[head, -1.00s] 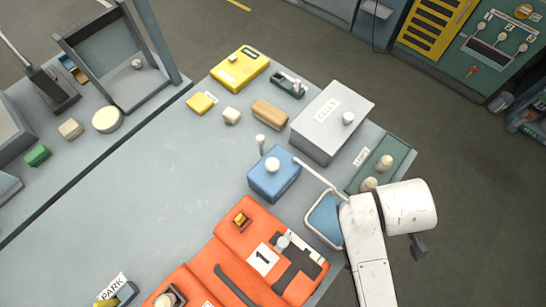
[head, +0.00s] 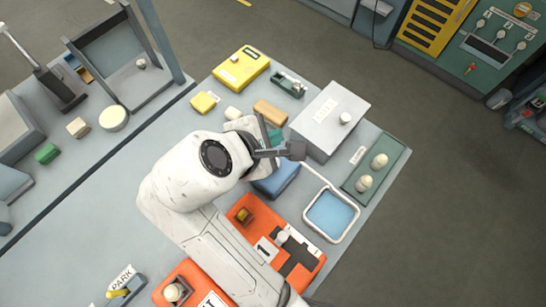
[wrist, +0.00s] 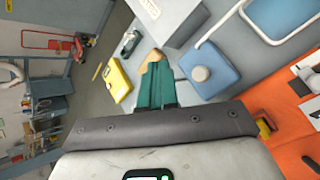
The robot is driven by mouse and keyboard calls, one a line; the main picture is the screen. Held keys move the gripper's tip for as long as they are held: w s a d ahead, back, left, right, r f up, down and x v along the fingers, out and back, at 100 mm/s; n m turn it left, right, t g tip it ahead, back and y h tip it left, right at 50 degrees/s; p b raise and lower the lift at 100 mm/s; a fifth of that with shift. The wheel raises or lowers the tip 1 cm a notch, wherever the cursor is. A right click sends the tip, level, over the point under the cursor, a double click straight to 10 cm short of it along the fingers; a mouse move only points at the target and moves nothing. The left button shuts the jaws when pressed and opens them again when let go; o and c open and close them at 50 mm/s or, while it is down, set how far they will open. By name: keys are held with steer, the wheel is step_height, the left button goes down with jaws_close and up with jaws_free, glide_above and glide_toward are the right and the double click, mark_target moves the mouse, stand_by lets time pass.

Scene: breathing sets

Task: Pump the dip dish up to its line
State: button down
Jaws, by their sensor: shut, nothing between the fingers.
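The dip dish (head: 331,214) is a white-rimmed tray with blue liquid at the right of the bench. It also shows at the top right of the wrist view (wrist: 273,22). I cannot make out its line. The blue pump box (head: 278,183) stands left of the dish, with a white pipe reaching toward it.
A wooden block (head: 270,112) lies just beyond my fingers. A grey box with a white knob (head: 330,125) stands behind the pump. A green tray (head: 382,150) holds two pale knobs. Orange cases (head: 255,222) lie in front.

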steer(key=shift+a, duration=0.2)
step_height(320, 180, down, 6)
steer(key=b, duration=0.4)
steer(key=shift+f, duration=1.35)
steer(key=shift+f, duration=0.15)
stand_by(1.2)
steer(key=shift+f, duration=0.25)
